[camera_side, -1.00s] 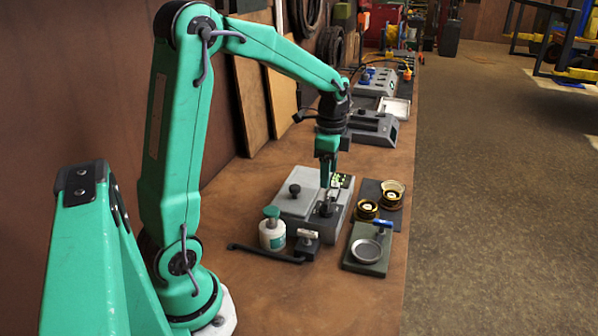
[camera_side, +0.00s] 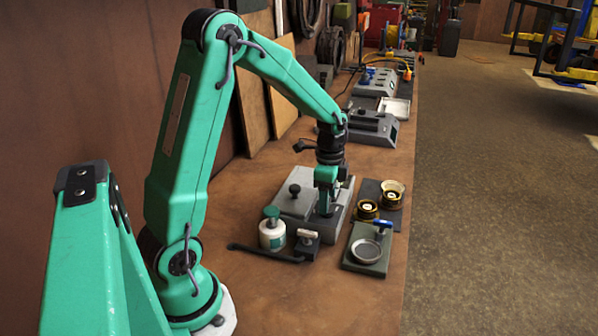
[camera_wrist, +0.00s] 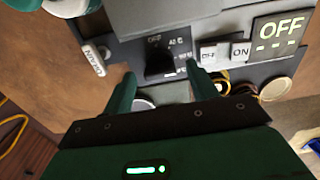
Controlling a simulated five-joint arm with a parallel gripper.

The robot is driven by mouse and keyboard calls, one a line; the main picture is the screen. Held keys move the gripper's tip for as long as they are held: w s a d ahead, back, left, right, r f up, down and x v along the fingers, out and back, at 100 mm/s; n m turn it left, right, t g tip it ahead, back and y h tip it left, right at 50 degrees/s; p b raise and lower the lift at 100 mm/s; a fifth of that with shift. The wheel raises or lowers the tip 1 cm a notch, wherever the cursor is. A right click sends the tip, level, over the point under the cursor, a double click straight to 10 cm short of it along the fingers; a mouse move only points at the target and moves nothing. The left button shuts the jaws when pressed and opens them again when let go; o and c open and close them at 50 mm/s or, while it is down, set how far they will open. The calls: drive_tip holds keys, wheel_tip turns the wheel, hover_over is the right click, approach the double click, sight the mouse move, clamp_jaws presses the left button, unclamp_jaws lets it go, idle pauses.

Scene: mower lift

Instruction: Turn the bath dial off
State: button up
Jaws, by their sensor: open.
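The bath is a grey box (camera_side: 288,206) with a black-knobbed lid, below my gripper in the side view. Its black dial (camera_wrist: 160,58) shows in the wrist view, with small printed marks around it. The dial's pointer direction is hard to tell. A lit display (camera_wrist: 279,34) right of the dial reads OFF, with dashes below. Two pale buttons sit between them; one (camera_wrist: 240,50) reads ON. My gripper (camera_wrist: 160,71) is open, with one green finger to each side of the dial's near end. Contact cannot be told. In the side view, my gripper (camera_side: 326,213) hides the dial.
A drain handle (camera_wrist: 94,60) sits left of the dial. A white bottle with a green cap (camera_side: 271,231) stands before the bath. A green plate with a round dish (camera_side: 368,251) and yellow-rimmed cups (camera_side: 392,194) are at its right. Bare bench lies nearer the camera.

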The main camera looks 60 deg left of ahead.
drive_tip(key=c, duration=1)
drive_tip(key=shift+n, duration=0.4)
drive_tip(key=n, duration=1.7)
